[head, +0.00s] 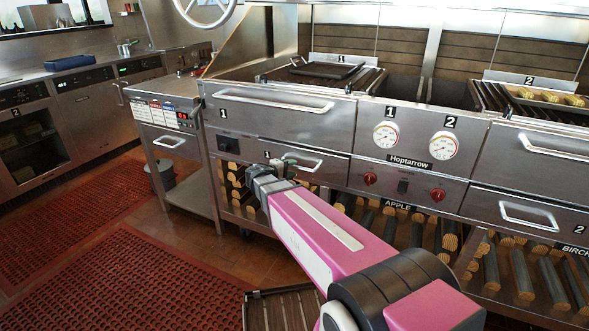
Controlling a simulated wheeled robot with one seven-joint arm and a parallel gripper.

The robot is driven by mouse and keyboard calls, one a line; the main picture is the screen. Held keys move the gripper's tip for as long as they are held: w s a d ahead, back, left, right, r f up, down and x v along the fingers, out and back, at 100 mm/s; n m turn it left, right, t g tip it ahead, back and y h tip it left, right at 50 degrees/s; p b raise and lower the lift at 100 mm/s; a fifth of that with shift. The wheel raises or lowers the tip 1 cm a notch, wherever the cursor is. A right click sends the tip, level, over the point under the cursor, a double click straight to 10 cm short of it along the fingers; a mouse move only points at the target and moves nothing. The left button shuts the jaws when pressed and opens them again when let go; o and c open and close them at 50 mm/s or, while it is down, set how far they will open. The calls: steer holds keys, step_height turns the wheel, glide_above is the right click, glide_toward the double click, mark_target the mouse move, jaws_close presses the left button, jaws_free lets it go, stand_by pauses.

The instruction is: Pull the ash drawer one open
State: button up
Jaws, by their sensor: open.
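The ash drawer one (335,169) is the small steel front below the wide upper drawer on the left grill unit. It looks shut, flush with the panel. A small 1 label sits at its left end. Its bar handle (310,160) is partly hidden by my gripper. My gripper (284,160) is open at the left part of this handle, in front of the drawer. My arm reaches it from the lower right. I cannot tell whether the fingers are around the handle or touching it.
The wide upper drawer (300,122) has a long bar handle. A control panel (410,160) with two gauges and red knobs is to the right. Logs (397,228) fill the rack below. A side cart (165,135) stands left; red mats (130,280) cover the floor.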

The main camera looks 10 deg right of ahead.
steer(key=shift+x, duration=1.2)
